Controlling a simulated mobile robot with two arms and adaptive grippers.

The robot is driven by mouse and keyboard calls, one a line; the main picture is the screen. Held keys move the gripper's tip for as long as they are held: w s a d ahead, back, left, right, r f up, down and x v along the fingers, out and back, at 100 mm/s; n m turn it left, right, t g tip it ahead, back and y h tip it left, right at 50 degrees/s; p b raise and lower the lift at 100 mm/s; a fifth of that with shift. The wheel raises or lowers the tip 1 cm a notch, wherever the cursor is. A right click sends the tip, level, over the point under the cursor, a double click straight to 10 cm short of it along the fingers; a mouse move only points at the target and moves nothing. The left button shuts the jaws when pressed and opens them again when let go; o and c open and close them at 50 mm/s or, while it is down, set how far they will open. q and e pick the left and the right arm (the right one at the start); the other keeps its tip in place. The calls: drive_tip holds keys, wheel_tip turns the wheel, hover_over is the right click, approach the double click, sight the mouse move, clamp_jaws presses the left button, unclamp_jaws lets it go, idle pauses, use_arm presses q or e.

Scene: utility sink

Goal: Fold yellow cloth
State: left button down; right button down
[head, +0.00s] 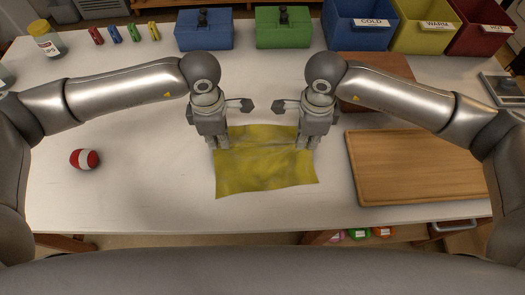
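The yellow cloth (265,172) lies on the white table in the middle of the head view, a little creased, with its near edge close to the table's front edge. My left gripper (218,150) points down at the cloth's far left corner. My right gripper (305,145) points down at its far right corner. Both grippers touch or overlap the cloth in the picture. The fingertips are small and partly hidden, so I cannot tell whether either gripper is shut on the cloth.
A wooden board (420,168) lies right of the cloth. A red and white ball (85,159) is at the left. Blue (204,30) and green (284,28) boxes, labelled bins (425,27) and a jar (47,42) stand along the back. The table between ball and cloth is clear.

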wheel_tip(320, 180, up, 12)
drive_tip(key=p, duration=1.2)
drive_tip(key=shift+a, duration=0.15)
drive_tip(key=shift+w, duration=0.2)
